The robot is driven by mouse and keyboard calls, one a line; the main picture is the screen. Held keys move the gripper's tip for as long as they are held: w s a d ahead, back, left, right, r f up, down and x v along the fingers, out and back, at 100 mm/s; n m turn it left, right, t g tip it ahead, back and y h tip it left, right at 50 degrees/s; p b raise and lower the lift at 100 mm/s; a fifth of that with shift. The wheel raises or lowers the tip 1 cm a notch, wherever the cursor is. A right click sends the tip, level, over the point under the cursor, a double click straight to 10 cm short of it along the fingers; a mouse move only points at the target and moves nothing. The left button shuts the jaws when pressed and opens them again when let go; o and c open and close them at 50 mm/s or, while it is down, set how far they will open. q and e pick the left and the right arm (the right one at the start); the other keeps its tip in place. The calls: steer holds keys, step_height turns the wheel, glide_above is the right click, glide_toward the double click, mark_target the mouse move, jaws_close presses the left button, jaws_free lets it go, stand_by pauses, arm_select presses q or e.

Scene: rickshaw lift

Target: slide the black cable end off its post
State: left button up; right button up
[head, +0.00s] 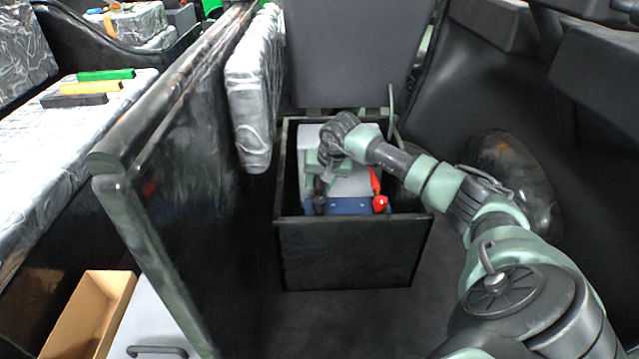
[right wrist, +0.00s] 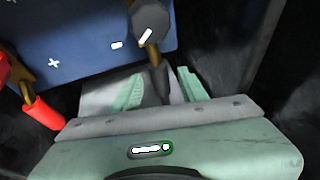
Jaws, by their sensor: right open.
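The black cable end (right wrist: 147,22) sits at the top of the right wrist view, on the blue battery (right wrist: 85,35) beside its white minus mark. A brass-coloured part joins it to a dark cable running down toward my gripper. The post itself is hidden. My right gripper (right wrist: 160,84) is open, with the dark cable between its two pale green fingers; contact cannot be told. In the head view the black cable end (head: 320,203) is a small dark shape at the battery's left, and my right gripper (head: 322,178) reaches down just behind it. My left gripper is out of view.
The red cable end (head: 380,203) is at the battery's right, with its red cable (right wrist: 42,112) close to my gripper's left in the wrist view. The open black box (head: 350,250) walls in the battery. A raised dark panel (head: 350,50) stands behind it.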

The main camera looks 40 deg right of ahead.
jaws_close()
stand_by(1.4)
